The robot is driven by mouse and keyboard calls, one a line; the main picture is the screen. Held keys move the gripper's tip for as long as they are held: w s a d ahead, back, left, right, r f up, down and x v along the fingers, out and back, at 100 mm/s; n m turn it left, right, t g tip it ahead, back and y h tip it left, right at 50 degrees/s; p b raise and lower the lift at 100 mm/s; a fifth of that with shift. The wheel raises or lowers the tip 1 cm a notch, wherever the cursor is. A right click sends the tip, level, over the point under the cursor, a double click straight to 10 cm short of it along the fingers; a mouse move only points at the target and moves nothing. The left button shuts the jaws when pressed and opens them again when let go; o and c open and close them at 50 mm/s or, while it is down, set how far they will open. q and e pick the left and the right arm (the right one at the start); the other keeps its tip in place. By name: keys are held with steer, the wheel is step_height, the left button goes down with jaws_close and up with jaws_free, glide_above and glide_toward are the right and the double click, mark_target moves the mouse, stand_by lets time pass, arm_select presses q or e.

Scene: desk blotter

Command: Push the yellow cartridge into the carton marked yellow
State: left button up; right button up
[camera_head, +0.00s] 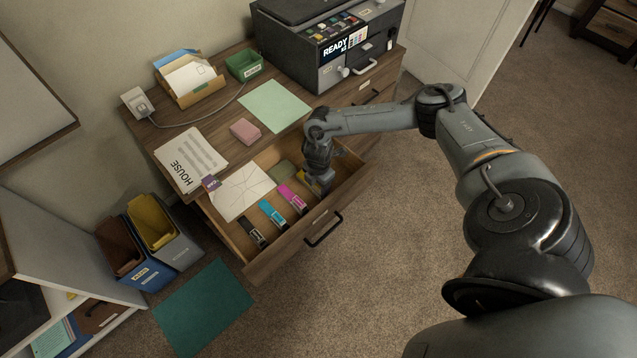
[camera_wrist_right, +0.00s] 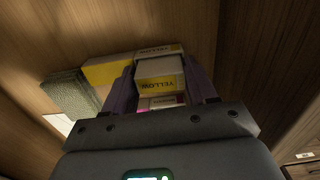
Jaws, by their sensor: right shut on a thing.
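My right gripper (camera_head: 325,186) reaches down into the open drawer at its right end. In the right wrist view, its two dark fingers (camera_wrist_right: 162,98) are shut on the yellow cartridge (camera_wrist_right: 160,86), a pale block with a yellow band lettered YELLOW. A yellow and white carton (camera_wrist_right: 107,71), also lettered YELLOW, lies just beyond the cartridge. I cannot tell whether the cartridge is partly inside it. In the head view, my gripper mostly hides both. My left gripper is not in view.
Magenta (camera_head: 294,197), cyan (camera_head: 272,213) and black (camera_head: 250,232) items lie in a row in the drawer (camera_head: 262,265). A creased paper (camera_head: 243,190) and an olive block (camera_head: 284,170) lie behind them. The printer (camera_head: 325,50) stands on the desk. Bins (camera_head: 150,222) stand left.

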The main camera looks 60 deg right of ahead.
steer(key=shift+f, duration=0.2)
steer(key=o, duration=1.1)
steer(key=shift+r, duration=0.5)
step_height(320, 180, up, 10)
steer(key=p, duration=0.3)
steer(key=shift+f, duration=0.1)
